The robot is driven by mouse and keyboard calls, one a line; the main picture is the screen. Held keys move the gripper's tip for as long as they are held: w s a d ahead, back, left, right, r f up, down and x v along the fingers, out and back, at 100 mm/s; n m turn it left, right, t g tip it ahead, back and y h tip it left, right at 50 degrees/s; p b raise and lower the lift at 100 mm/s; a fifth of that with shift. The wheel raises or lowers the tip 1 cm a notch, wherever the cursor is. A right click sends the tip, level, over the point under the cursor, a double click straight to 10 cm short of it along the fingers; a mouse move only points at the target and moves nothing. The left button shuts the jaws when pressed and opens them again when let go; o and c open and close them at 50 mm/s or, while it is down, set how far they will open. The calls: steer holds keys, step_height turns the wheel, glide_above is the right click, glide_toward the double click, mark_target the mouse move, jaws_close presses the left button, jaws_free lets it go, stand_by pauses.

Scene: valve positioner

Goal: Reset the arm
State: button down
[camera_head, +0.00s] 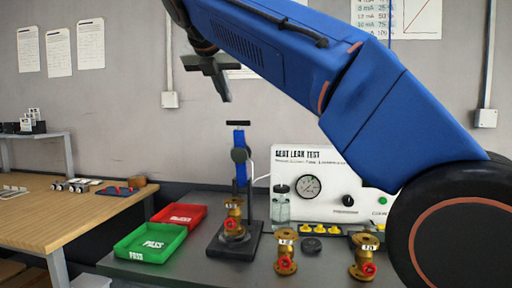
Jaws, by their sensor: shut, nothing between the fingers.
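My blue arm crosses the picture from the right edge to the top middle.
A blue stand (240,170) holds a brass valve (233,218). Two brass valves (285,252) (364,256) stand near the seat leak test panel (332,200). A green PASS tray (150,243) and a red tray (180,216) lie left. A wooden bench (45,225) stands farther left.

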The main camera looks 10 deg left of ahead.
steer(key=s+d+f+m+g, duration=0.1)
steer(key=d+f+m, duration=0.55)
steer(key=d, duration=0.65)
steer(key=s+d+f+m+g, duration=0.1)
steer(key=d+f+m+g, duration=0.1)
steer(key=d+f+m, duration=0.8)
steer(key=s+d+f+m+g, duration=0.1)
steer(key=s+d+f+m, duration=0.5)
steer(key=d+f, duration=0.4)
steer(key=s+d+f+m+g, duration=0.1)
steer(key=s+d+f+m, duration=0.2)
steer(key=s+d+f, duration=0.6)
steer(key=s+d+f+m, duration=0.2)
steer(key=s+f+m, duration=0.3)
steer(key=f, duration=0.3)
steer(key=s+d+f+m, duration=0.2)
steer(key=s+f+m, duration=0.3)
steer(key=f, duration=0.4)
steer(key=shift+s+g+y, duration=0.3)
steer(key=shift+s, duration=0.6)
